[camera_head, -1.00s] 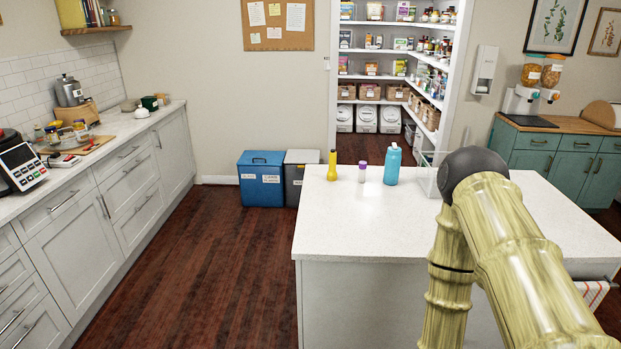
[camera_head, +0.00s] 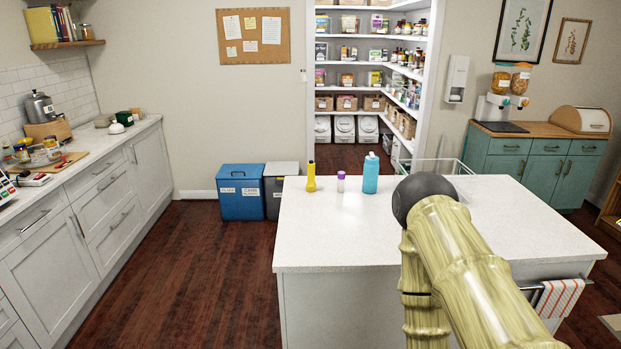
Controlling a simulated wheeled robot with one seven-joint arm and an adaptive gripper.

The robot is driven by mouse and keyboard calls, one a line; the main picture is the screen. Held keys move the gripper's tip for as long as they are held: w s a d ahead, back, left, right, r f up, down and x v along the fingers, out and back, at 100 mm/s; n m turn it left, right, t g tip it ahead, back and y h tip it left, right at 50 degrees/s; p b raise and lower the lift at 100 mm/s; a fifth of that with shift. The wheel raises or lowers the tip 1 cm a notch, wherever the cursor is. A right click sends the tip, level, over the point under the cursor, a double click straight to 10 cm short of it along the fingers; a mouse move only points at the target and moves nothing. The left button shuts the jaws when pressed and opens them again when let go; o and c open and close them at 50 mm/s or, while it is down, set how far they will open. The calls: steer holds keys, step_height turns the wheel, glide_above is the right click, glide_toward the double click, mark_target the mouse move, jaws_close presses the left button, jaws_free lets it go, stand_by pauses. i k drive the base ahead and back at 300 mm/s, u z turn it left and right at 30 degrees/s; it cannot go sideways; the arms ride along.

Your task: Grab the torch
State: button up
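A yellow torch (camera_head: 311,177) stands upright near the back left edge of the white island (camera_head: 330,243). A small white bottle with a purple cap (camera_head: 340,183) stands just right of it, and a blue bottle (camera_head: 371,174) stands further right. The three stand apart from each other. My arm shows at the lower right of the view, over the island's right part. My gripper is not in view.
A clear container (camera_head: 440,167) sits on the island behind my arm. A striped towel (camera_head: 558,298) hangs at the island's right side. Blue (camera_head: 241,193) and grey (camera_head: 279,190) bins stand behind the island. The wooden floor (camera_head: 180,270) left of the island is clear.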

mark_target(310, 184)
steer(key=u, duration=1.25)
steer(key=i, duration=0.65)
steer(key=z, duration=0.75)
